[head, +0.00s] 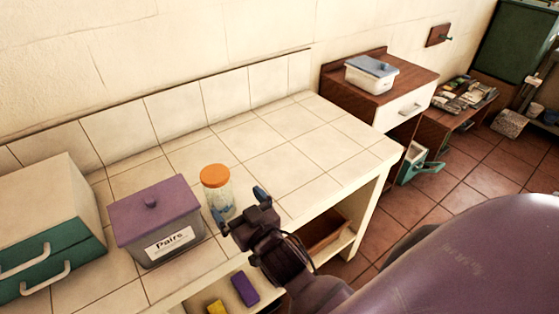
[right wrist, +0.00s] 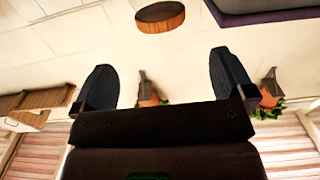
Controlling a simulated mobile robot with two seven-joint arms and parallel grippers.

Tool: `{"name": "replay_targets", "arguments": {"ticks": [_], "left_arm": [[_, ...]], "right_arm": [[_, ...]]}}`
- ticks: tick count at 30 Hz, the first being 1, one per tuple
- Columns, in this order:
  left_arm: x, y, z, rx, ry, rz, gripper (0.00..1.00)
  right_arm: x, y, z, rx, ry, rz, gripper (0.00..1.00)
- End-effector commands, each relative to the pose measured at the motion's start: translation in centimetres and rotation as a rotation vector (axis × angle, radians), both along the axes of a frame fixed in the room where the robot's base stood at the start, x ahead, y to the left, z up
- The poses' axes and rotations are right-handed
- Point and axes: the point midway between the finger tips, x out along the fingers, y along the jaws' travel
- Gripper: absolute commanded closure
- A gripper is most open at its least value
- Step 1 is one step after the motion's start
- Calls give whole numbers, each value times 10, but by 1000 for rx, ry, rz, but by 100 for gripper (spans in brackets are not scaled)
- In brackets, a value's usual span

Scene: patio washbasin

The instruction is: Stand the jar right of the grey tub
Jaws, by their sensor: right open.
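The clear jar (head: 217,195) with an orange lid stands upright on the tiled counter, a short gap to the right of the grey tub (head: 158,240). The tub has a purple lid and a label. My right gripper (head: 240,206) is open and empty, close to the jar at its front right. In the right wrist view the orange jar lid (right wrist: 160,17) shows beyond the open fingers (right wrist: 164,80), and the dark purple tub edge (right wrist: 265,15) is at the top right. The jar's lower front is partly hidden by the gripper. My left gripper is out of view.
A white and green box (head: 50,225) with handles stands left of the tub. The tiled counter (head: 285,140) is clear behind and right of the jar. A purple block and a yellow block (head: 216,307) lie on the shelf below. A lidded container (head: 371,77) sits on the wooden cabinet.

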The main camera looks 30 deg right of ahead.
Motion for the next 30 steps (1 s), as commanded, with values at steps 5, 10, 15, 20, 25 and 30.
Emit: {"name": "replay_targets", "arguments": {"ticks": [5, 10, 15, 20, 25, 30], "left_arm": [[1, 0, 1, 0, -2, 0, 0], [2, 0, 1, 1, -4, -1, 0], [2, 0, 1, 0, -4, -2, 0], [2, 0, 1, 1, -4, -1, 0], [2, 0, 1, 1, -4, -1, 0], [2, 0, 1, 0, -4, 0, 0]], "right_arm": [[-32, -31, -54, -34, 152, -19, 0], [-92, -73, -125, -77, 378, -29, 0], [-135, -98, -161, -98, 516, -25, 0], [-144, -102, -168, -100, 543, -23, 0], [-143, -102, -167, -100, 541, -23, 0], [-143, -102, -167, -100, 540, -23, 0]]}}
